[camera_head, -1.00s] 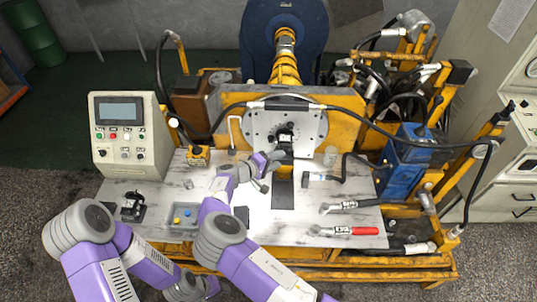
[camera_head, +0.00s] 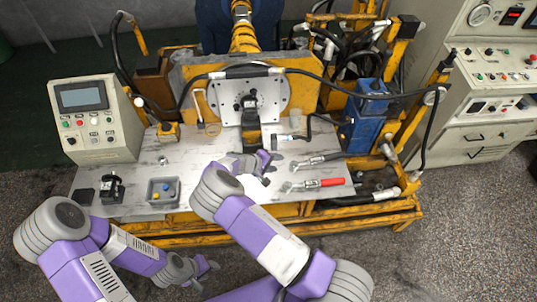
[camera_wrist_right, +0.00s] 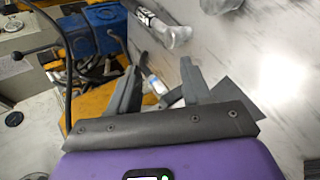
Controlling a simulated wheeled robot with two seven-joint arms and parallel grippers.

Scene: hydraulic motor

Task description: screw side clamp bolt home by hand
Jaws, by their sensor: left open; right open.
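The upright round grey plate (camera_head: 268,97) on the yellow frame carries a small dark clamp fixture (camera_head: 250,103) at its middle. The side clamp bolt is too small to tell apart there. My right gripper (camera_head: 272,160) is open over the table, in front of and a little right of the fixture, apart from it. In the right wrist view its two fingers (camera_wrist_right: 160,85) are spread with nothing held between them. My left gripper (camera_head: 208,268) is open and empty in front of the table's front edge, low and away from the fixture.
A grey tray (camera_head: 150,199), a black device (camera_head: 112,187) and a control box (camera_head: 95,120) stand left.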

